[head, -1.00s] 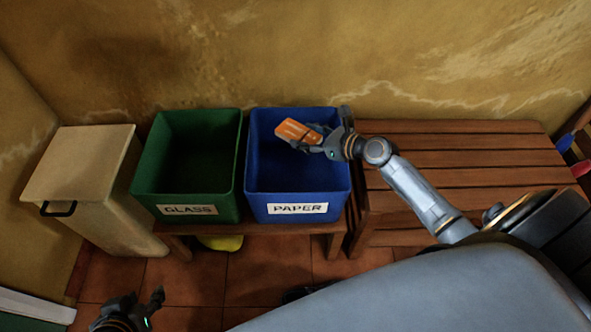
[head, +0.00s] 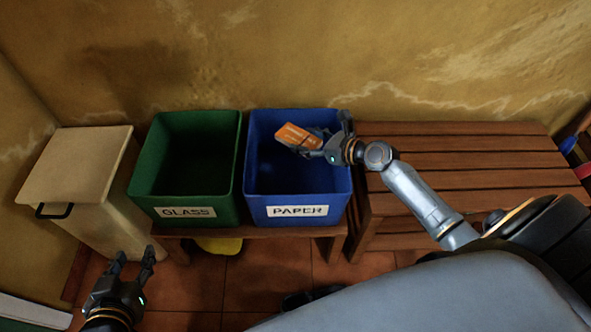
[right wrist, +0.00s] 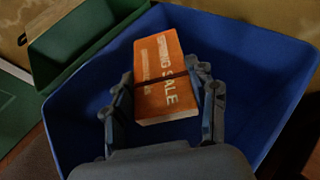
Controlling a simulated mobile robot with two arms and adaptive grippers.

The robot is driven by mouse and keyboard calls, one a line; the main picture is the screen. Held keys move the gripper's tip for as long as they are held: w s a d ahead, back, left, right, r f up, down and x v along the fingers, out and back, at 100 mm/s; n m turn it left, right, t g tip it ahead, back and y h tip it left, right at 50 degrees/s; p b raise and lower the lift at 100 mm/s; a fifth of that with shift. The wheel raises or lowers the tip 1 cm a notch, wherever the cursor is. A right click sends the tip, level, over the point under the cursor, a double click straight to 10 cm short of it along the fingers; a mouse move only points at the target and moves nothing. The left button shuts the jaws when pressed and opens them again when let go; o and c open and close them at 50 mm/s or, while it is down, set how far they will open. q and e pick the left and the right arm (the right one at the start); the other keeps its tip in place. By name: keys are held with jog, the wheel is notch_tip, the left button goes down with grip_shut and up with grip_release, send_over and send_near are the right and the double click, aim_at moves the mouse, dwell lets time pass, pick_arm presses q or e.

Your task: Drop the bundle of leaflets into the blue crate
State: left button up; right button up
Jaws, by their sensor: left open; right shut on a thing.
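The bundle of leaflets (head: 297,137) is orange with white print, and a dark band crosses it in the right wrist view (right wrist: 163,80). My right gripper (head: 325,143) is shut on the bundle and holds it over the open top of the blue crate. The blue crate (head: 299,189) has a PAPER label on its front and stands on a wooden bench; its walls also show around the bundle in the right wrist view (right wrist: 75,115). My left gripper (head: 133,268) is open and empty at the lower left, in front of the bench.
A green crate (head: 184,189) labelled GLASS stands left of the blue one. A cream bin (head: 82,170) with a dark handle is further left. A slatted wooden bench (head: 460,160) lies to the right, its top clear. Something yellow (head: 219,245) lies under the crates' bench.

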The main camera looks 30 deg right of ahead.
jog(key=o, duration=1.1)
jog(key=v, duration=1.2)
